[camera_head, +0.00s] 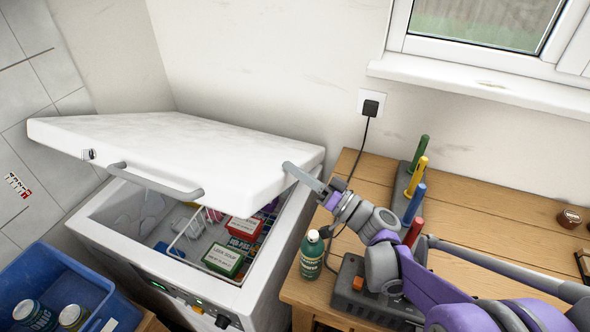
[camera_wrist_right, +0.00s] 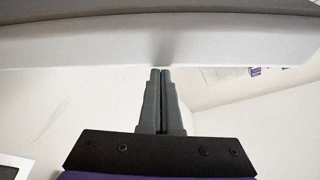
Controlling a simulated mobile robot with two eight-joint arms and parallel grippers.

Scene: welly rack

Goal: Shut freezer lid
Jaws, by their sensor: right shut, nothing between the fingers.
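The white chest freezer (camera_head: 262,290) stands at the left with its lid (camera_head: 205,150) partly open, tilted up over the inside. A grey handle (camera_head: 155,181) runs along the lid's front edge. Boxes, among them a green one (camera_head: 223,260) and a red one (camera_head: 243,228), show inside near a wire basket. My right gripper (camera_head: 290,168) is shut and empty at the lid's right end. In the right wrist view its closed fingers (camera_wrist_right: 161,72) point at the lid's white edge (camera_wrist_right: 120,50) and look to be touching or very near it. My left gripper is not in view.
A wooden table (camera_head: 485,205) on the right holds a green bottle (camera_head: 312,255), a grey block with coloured handles (camera_head: 405,190) and a grey device with a cable to the wall socket (camera_head: 371,105). A blue crate (camera_head: 75,270) with cans is at lower left.

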